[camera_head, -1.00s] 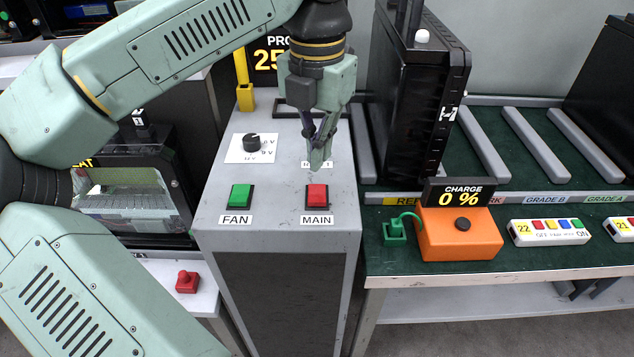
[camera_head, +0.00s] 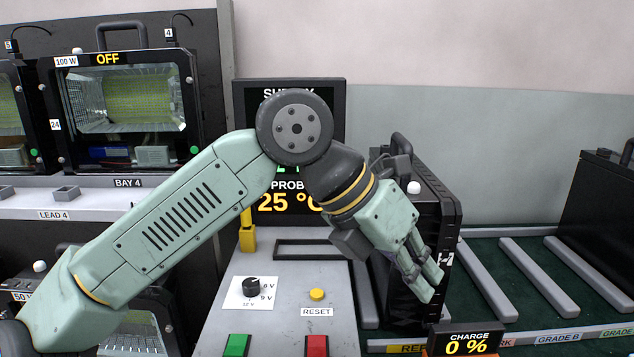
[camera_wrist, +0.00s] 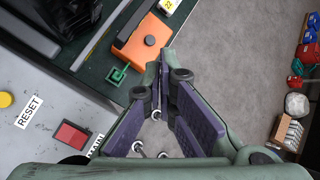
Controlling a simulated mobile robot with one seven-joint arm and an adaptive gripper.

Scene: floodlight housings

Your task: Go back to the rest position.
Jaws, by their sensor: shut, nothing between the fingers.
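My gripper (camera_head: 432,283) is shut and empty. In the head view it is raised in front of the black floodlight housing (camera_head: 440,215) at the right of the grey console (camera_head: 285,275), pointing down to the right. In the wrist view my gripper (camera_wrist: 158,100) points past the console edge, with floor beyond its fingers. The red MAIN button (camera_head: 317,345) and green FAN button (camera_head: 237,345) are at the bottom of the head view. The yellow RESET button (camera_head: 317,294) shows clear of my arm. My arm covers part of the display (camera_head: 325,100) behind.
A floodlight (camera_head: 125,95) marked OFF stands in bay 4 at the left. An orange charger (camera_wrist: 147,42) and green socket (camera_wrist: 119,74) sit on the green bench. Grey rails (camera_head: 540,275) line the bench. A dark housing (camera_head: 605,200) stands far right. Bins (camera_wrist: 308,55) stand beyond the floor.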

